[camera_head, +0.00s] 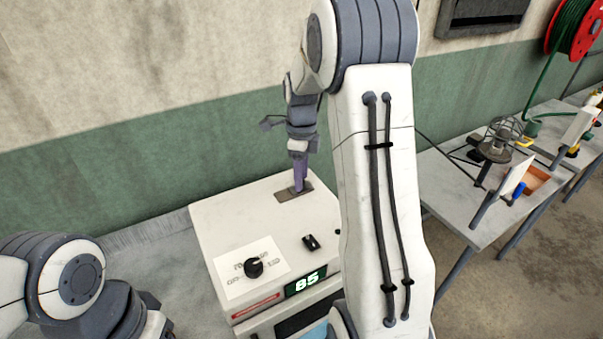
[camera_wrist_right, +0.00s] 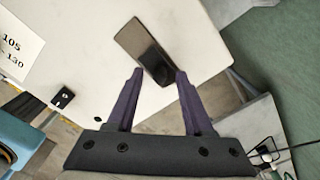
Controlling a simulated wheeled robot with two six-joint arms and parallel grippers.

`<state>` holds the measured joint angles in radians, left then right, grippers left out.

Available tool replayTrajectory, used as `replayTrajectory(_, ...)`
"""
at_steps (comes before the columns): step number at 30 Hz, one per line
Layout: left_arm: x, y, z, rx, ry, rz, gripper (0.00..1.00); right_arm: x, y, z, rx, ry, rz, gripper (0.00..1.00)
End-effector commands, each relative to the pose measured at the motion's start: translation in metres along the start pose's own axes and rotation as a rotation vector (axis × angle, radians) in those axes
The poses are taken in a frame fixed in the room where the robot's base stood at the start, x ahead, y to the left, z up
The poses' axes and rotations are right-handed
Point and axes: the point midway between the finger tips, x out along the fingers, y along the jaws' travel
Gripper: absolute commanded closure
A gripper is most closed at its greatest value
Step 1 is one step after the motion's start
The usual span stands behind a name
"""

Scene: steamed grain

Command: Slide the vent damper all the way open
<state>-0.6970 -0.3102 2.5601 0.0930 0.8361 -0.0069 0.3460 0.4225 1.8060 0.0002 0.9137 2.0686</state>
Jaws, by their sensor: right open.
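The vent damper is a dark slider with a black handle (camera_wrist_right: 155,62) on a brownish slot plate (camera_wrist_right: 133,38), set in the top of a white machine. In the head view the plate (camera_head: 284,197) lies near the machine's back edge. My right gripper (camera_head: 300,184) points down at the plate from above and hides the handle there. In the right wrist view its two purple fingers (camera_wrist_right: 159,74) are apart, with the handle between and just beyond their tips. I cannot tell whether either finger touches it. My left gripper is not visible; only my left arm shows at lower left.
The white machine (camera_head: 225,213) carries a dial knob (camera_head: 253,267), a black switch (camera_head: 311,242) and a display (camera_head: 306,282) reading 85. A green and beige wall stands close behind. A grey table (camera_head: 446,187) with a caged lamp (camera_head: 497,140) stands at right.

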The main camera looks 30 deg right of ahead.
Motion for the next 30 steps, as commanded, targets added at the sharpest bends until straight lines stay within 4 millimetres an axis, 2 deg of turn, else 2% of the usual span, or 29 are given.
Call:
replayTrajectory(4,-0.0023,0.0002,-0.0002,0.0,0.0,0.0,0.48,0.0072,0.0007,0.0005,-0.001,0.0,0.001,0.48)
replayTrajectory(11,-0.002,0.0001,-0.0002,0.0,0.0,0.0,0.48,0.008,0.0005,0.0008,-0.002,0.0,-0.001,0.48)
replayTrajectory(14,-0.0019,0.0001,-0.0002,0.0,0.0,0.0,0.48,0.0079,0.0005,0.0007,-0.002,0.0,-0.001,0.83)
replayTrajectory(15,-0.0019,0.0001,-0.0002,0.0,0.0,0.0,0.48,0.0078,0.0005,0.0007,-0.002,0.0,-0.001,0.98)
replayTrajectory(16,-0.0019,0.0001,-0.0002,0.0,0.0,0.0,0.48,0.0078,0.0005,0.0007,-0.002,0.0,-0.001,1.0)
replayTrajectory(30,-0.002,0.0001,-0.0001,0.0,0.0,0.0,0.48,0.0073,0.0005,0.0004,-0.002,0.0,0.0,1.0)
